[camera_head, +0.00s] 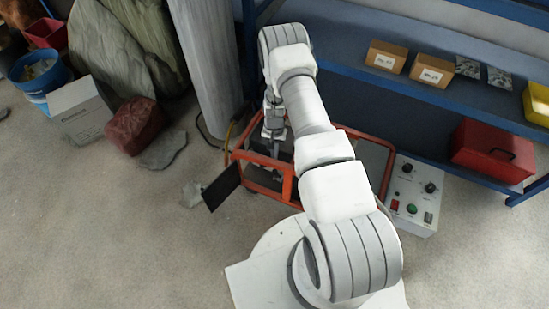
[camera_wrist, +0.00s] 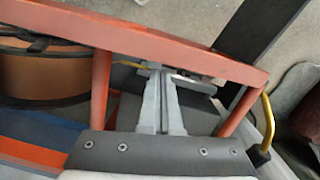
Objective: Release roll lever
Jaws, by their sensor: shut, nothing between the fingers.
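The orange-red frame of the machine (camera_head: 288,188) stands on the floor, partly hidden by my arm; its bar (camera_wrist: 150,40) crosses the wrist view. A yellow bent rod with a black end (camera_wrist: 266,128) stands at the right of the wrist view, apart from my fingers; it may be the roll lever. A thin yellow piece shows at the frame's left in the head view (camera_head: 228,132). My gripper (camera_wrist: 157,72) is shut and empty, its fingertips just below the bar in the wrist picture. In the head view my gripper (camera_head: 276,150) is low inside the frame, partly hidden.
A control box (camera_head: 415,195) with buttons stands right of the frame. A blue shelf (camera_head: 350,65) with cartons is behind, a red case (camera_head: 492,150) below it. A grey column (camera_head: 205,70) and a red-brown rock (camera_head: 134,126) are at left. The left foreground floor is clear.

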